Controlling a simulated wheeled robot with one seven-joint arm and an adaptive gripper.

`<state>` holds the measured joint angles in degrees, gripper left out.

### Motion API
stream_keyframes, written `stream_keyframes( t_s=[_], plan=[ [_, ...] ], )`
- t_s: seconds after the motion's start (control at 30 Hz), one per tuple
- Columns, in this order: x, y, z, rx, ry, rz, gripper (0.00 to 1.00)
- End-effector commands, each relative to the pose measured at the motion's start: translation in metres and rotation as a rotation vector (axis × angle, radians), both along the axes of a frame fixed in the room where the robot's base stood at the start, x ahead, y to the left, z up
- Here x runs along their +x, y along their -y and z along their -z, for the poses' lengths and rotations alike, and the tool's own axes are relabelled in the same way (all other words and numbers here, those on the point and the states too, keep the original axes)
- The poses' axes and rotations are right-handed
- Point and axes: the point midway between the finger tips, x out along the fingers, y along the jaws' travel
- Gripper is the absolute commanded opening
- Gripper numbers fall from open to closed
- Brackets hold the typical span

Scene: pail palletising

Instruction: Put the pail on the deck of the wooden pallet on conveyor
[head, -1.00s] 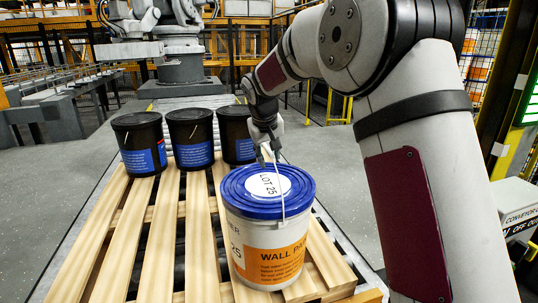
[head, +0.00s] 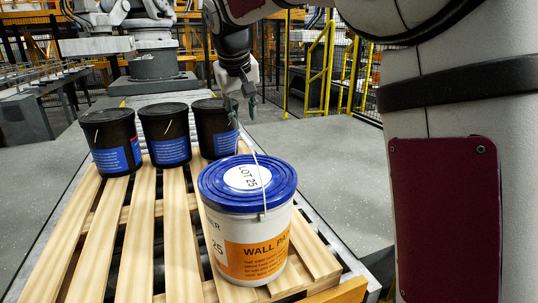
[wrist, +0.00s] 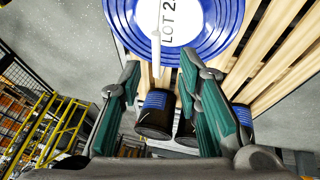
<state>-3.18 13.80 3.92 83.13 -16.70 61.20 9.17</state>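The white pail (head: 231,243) with an orange "WALL PAINT" label and a blue lid marked "LOT 25" stands upright on the slats at the near right of the wooden pallet (head: 141,240). Its thin pale handle (head: 262,190) rises across the lid. My gripper (head: 240,108) is above and beyond the pail, apart from it and empty. In the wrist view my gripper (wrist: 160,92) shows two green-padded fingers spread apart, with the blue lid (wrist: 203,42) beyond their tips. The pail's far side is hidden.
Three black pails with blue labels, left (head: 108,140), middle (head: 165,135) and right (head: 215,128), stand in a row at the pallet's far end. Bare slats lie to the left of the white pail. A yellow railing (head: 320,65) stands behind.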

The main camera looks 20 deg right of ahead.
Motion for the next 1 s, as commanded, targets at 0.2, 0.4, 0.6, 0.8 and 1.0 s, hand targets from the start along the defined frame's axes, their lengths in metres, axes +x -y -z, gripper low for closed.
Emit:
stream_keyframes(
  t_s=[0.2, 0.4, 0.6, 0.8, 1.0],
  plan=[
    [-0.032, 0.003, -0.010, 0.013, 0.006, -0.004, 0.31],
    [-0.121, 0.009, -0.018, 0.055, 0.021, -0.008, 0.31],
    [-0.216, 0.013, -0.001, 0.109, 0.040, -0.006, 0.31],
    [-0.298, 0.012, 0.036, 0.166, 0.063, -0.004, 0.31],
    [-0.343, 0.009, 0.067, 0.203, 0.076, -0.002, 0.31]
  ],
)
